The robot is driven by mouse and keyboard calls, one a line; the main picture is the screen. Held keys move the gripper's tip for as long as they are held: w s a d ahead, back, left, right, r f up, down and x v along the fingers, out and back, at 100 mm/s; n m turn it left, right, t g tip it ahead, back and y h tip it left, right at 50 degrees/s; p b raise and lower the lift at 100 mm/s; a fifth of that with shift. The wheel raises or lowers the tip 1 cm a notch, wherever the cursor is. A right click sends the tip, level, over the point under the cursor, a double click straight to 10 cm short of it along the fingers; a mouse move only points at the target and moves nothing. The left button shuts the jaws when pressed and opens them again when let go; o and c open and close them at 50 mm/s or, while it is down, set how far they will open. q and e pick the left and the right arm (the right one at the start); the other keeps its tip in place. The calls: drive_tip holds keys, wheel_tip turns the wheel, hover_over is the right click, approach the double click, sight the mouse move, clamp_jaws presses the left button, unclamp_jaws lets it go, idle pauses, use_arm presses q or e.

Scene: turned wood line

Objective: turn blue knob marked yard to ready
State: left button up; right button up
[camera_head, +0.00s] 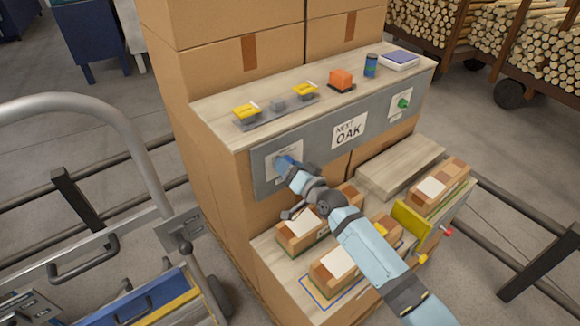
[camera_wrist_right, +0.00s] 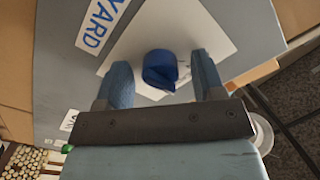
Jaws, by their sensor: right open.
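The blue knob (camera_wrist_right: 160,69) sits on a pale plate on the grey panel, beside a label reading YARD (camera_wrist_right: 98,25) in the right wrist view. My right gripper (camera_wrist_right: 163,80) is open, with one blue finger on each side of the knob and a visible gap at each side. In the head view my right gripper (camera_head: 289,163) is at the left end of the grey panel (camera_head: 312,145) and hides most of the knob. The knob's pointer direction and the ready mark cannot be made out. My left gripper does not show.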

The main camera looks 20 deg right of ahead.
use_arm(q)
drive_tip(key=shift+p, duration=0.35)
use_arm(e)
drive_tip(key=v, duration=1.3)
drive_tip(key=shift+s, duration=0.35)
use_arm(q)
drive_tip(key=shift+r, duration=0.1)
use_arm(e)
drive_tip(key=s+a+f+n+g+h, duration=0.1)
drive_tip(key=s+a+f+n+g, duration=0.2)
drive_tip(key=s+f, duration=0.5)
drive_tip(key=s+a+f+n+g+h, duration=0.25)
drive_tip(key=s+f, duration=0.25)
drive_tip(key=s, duration=0.7)
use_arm(q)
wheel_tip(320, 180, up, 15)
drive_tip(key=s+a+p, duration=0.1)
drive_tip(key=p, duration=1.7)
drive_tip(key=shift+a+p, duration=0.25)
drive_tip(key=shift+p, duration=0.15)
use_arm(e)
wheel_tip(320, 180, up, 15)
drive_tip(key=s+d+n, duration=0.1)
drive_tip(key=s, duration=0.1)
drive_tip(key=shift+d, duration=0.3)
drive_tip(key=shift+f+g+y, duration=0.1)
drive_tip(key=shift+g+y, duration=0.15)
